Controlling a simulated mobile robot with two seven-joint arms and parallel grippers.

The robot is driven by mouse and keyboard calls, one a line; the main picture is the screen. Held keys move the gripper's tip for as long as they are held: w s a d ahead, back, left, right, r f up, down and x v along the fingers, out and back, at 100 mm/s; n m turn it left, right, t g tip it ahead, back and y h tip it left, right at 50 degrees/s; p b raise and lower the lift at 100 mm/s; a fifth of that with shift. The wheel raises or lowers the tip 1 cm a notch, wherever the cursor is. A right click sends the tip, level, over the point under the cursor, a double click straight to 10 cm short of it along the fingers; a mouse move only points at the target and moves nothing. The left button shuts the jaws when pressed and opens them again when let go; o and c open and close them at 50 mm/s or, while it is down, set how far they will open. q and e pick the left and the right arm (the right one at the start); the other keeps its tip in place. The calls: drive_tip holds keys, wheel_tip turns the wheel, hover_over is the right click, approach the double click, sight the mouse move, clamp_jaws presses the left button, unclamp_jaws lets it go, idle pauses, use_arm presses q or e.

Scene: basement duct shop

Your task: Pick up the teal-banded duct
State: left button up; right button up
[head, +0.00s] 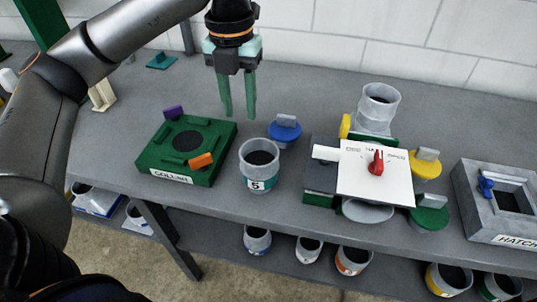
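The teal-banded duct (258,172) stands upright on the grey bench near its front edge. It is a short grey cylinder with an open top and a teal band marked 5. My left gripper (239,114) points down above the bench, behind and slightly left of the duct. Its two green fingers are apart with nothing between them, and it does not touch the duct. My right gripper is not in view.
A green collar fixture (222,138) sits left of the duct. Several ducts sit on the lower shelf.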

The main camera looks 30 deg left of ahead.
use_arm(q)
hover_over(242, 149)
wheel_tip(242, 149, down, 6)
drive_tip(key=shift+s+f, duration=0.1)
drive_tip(key=shift+f, duration=0.1)
wheel_tip(242, 149, down, 6)
drive_tip(key=shift+r+p, duration=0.15)
drive_tip(key=shift+p, duration=0.4)
clamp_jaws()
drive_tip(key=shift+r, duration=0.1)
idle(1.0)
